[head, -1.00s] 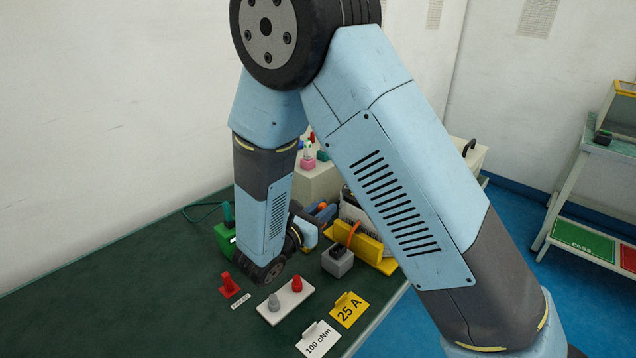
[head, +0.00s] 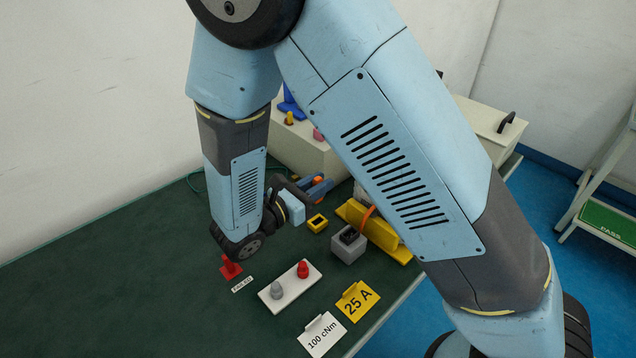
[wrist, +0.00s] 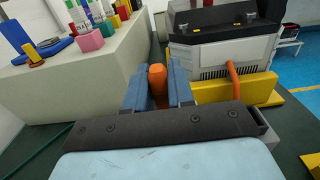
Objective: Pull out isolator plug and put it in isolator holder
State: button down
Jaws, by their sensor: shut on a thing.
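My gripper (head: 318,186) is at the end of the blue arm, above the green bench. In the wrist view its two blue fingers (wrist: 157,92) are shut on an orange piece, which I take to be the isolator plug (wrist: 157,82). The plug also shows small in the head view (head: 318,181). A small yellow square block with a dark opening (head: 317,223) stands on the bench just in front of the gripper; it may be the isolator holder, but I cannot read a label. The plug's lower end is hidden.
A grey block with a black top (head: 348,247) and a grey unit on a yellow base (wrist: 225,50) with an orange cable stand at the right. A pale box (wrist: 80,85) carrying coloured parts is behind left. A white tray (head: 290,290) with red and grey knobs lies in front.

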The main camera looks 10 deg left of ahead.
aim_at(318, 202)
jog(key=shift+f, duration=2.85)
jog(key=c, duration=1.5)
grip_release()
jog(key=shift+c, duration=0.2)
grip_shut()
